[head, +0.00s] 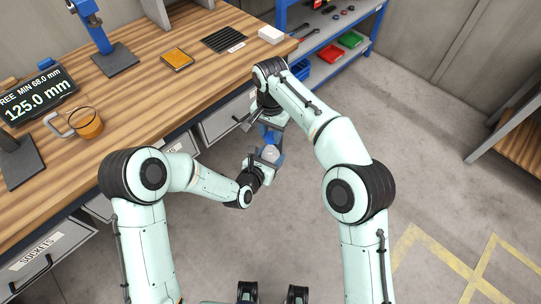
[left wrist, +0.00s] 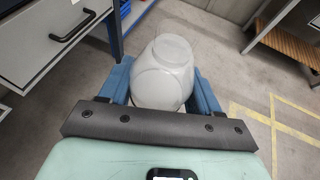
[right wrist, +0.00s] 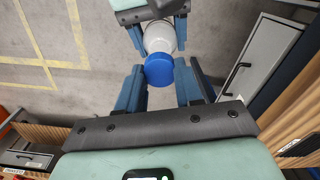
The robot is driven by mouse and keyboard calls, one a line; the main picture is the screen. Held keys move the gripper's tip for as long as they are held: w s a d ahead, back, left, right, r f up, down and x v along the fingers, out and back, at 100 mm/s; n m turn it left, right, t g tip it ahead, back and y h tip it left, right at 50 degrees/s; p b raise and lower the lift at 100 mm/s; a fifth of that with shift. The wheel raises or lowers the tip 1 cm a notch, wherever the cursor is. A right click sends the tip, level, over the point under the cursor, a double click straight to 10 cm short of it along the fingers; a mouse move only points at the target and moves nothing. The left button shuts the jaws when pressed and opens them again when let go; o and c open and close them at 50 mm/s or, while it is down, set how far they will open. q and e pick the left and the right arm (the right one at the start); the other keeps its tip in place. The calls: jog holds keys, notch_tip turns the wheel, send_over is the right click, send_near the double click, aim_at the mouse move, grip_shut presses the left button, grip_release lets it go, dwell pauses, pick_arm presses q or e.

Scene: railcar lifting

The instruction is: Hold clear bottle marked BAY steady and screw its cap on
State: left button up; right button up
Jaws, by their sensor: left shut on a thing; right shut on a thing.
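The clear bottle (head: 270,153) is held in the air in front of the workbench, and my left gripper (head: 264,162) is shut around its body. In the left wrist view the pale bottle (left wrist: 166,72) fills the space between the blue fingers. In the right wrist view the blue cap (right wrist: 159,69) sits at the mouth end of the bottle (right wrist: 160,38), in line with it. My right gripper (right wrist: 160,84) is shut on the cap, one finger on each side. I cannot tell how far the cap is threaded. No BAY marking is readable.
The wooden workbench (head: 150,90) with drawers (head: 222,118) is at the left. A blue shelf (head: 330,28) with bins is behind. Open floor (head: 440,150) lies to the right.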

aim_at(270, 159)
jog(key=shift+f, duration=0.7)
dwell(0.4)
jog(key=shift+f, duration=0.9)
jog(key=shift+f, duration=0.55)
